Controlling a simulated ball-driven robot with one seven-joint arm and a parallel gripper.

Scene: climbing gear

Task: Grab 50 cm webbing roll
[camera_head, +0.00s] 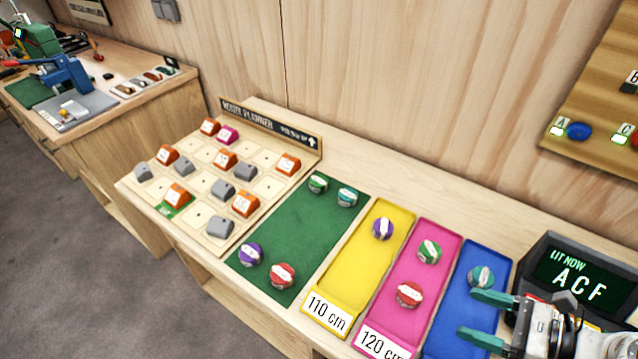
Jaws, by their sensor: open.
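Webbing rolls with white bands lie on the green mat (300,225): a green roll (317,182) and a teal roll (347,196) at the back, a purple roll (250,254) and a red roll (282,275) at the front. Another purple roll (383,228) is in the yellow tray. A green roll (429,251) and a red roll (408,293) are in the pink tray. A teal roll (481,276) is in the blue tray. Band markings are too small to read, so I cannot tell which is 50 cm. My gripper (467,314) is open and empty over the blue tray.
The yellow tray (362,262) reads 110 cm and the pink tray (393,328) 120 cm. A route planner board (205,212) with blocks stands left of the mat. A display (573,275) reading "LIT NOW ACF" stands at right, partly behind my arm.

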